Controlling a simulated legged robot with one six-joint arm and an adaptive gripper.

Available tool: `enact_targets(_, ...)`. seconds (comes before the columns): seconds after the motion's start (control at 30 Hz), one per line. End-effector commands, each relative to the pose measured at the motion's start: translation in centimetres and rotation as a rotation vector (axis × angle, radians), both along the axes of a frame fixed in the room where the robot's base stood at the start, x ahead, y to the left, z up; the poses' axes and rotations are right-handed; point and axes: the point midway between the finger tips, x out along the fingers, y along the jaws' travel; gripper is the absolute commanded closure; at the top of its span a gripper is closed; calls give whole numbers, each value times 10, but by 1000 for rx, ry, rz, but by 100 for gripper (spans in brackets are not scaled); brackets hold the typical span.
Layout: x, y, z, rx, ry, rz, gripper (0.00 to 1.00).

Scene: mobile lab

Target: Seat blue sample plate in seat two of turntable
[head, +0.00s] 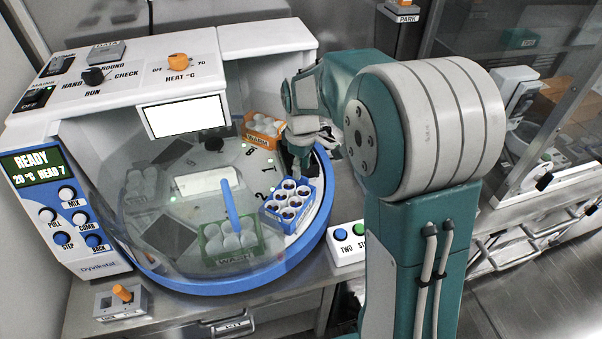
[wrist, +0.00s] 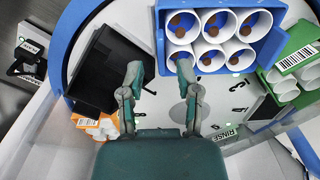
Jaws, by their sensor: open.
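The blue sample plate (head: 291,205) holds several white tubes with dark brown contents. It lies at the right side of the turntable (head: 322,218), beside the printed number 2 and close to the blue rim. I cannot tell whether it is fully down in the seat. My gripper (head: 297,165) is just behind the plate. In the wrist view my gripper (wrist: 158,72) is open, with one fingertip at the near left corner of the blue plate (wrist: 163,50) and the other outside its left wall. I cannot tell whether the fingertips touch it. No object shows held between them.
A green rack (head: 232,258) and an orange rack (head: 263,138) stand on the turntable to either side. A black square (wrist: 112,68) beside the plate is bare. A clear cover spans the turntable's left part. A button box (head: 347,245) stands close at the right.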

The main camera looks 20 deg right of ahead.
Motion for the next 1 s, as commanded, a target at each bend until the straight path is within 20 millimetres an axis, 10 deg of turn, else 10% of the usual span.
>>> enact_targets(0.3, 2, -1, 67, 0, -6, 0, 56)
enact_targets(0.63, -4, -1, 96, 0, -10, -14, 56)
enact_targets(1.0, -70, 0, 130, 11, -148, -228, 56)
